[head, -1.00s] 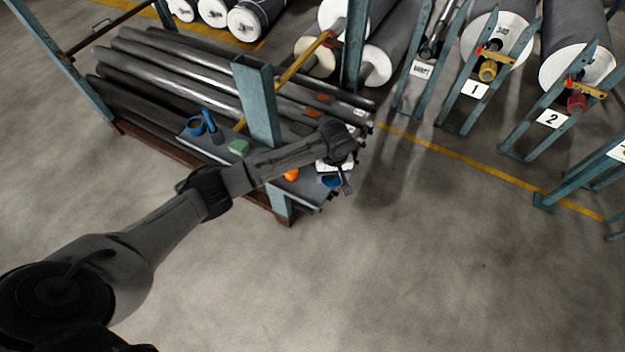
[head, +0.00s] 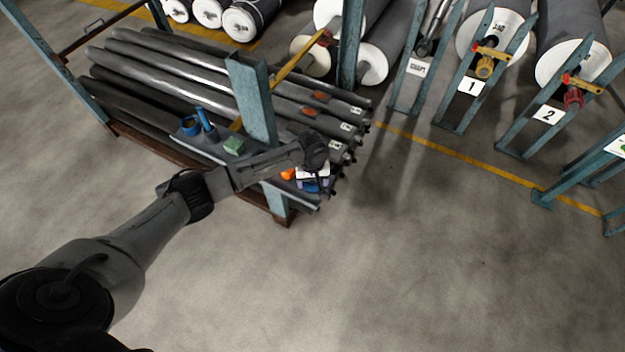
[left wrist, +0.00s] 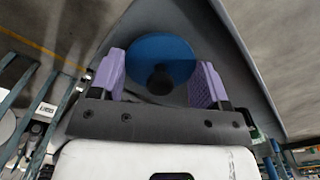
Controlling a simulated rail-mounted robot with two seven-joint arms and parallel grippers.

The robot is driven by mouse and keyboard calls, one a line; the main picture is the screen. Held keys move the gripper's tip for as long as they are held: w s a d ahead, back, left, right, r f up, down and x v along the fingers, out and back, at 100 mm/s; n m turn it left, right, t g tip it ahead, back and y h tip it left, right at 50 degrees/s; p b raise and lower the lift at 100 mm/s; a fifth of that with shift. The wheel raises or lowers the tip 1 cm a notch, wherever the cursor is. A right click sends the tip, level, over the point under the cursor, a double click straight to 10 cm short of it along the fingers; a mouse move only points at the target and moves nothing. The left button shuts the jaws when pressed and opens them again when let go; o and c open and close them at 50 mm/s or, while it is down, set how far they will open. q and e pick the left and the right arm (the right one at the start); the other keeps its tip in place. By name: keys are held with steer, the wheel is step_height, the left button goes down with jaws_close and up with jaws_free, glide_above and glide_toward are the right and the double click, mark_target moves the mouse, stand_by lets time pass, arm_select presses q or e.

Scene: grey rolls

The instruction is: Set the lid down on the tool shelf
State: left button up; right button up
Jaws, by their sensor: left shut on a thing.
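The lid is a blue disc with a black knob. In the left wrist view the lid (left wrist: 150,50) is between the purple fingers of my left gripper (left wrist: 160,82). In the head view the lid (head: 312,186) shows under my left gripper (head: 311,176), at the near right end of the tool shelf (head: 216,150). The gripper is shut on the lid. The grey shelf surface (left wrist: 225,30) lies beneath the lid in the wrist view. I cannot tell whether the lid touches it. My right gripper is not in view.
On the shelf are a blue cup (head: 190,126), a blue-handled tool (head: 205,119), a green block (head: 234,146) and an orange object (head: 288,173). A teal post (head: 252,100) rises beside my arm. Long grey rolls (head: 180,75) lie behind.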

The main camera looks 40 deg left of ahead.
arm_select(q)
steer(key=shift+f, duration=0.1)
steer(key=o, duration=0.9)
steer(key=shift+r, duration=0.2)
step_height(320, 180, up, 11)
steer(key=shift+f+p, duration=0.2)
steer(key=shift+p, duration=0.95)
steer(key=shift+r, duration=0.7)
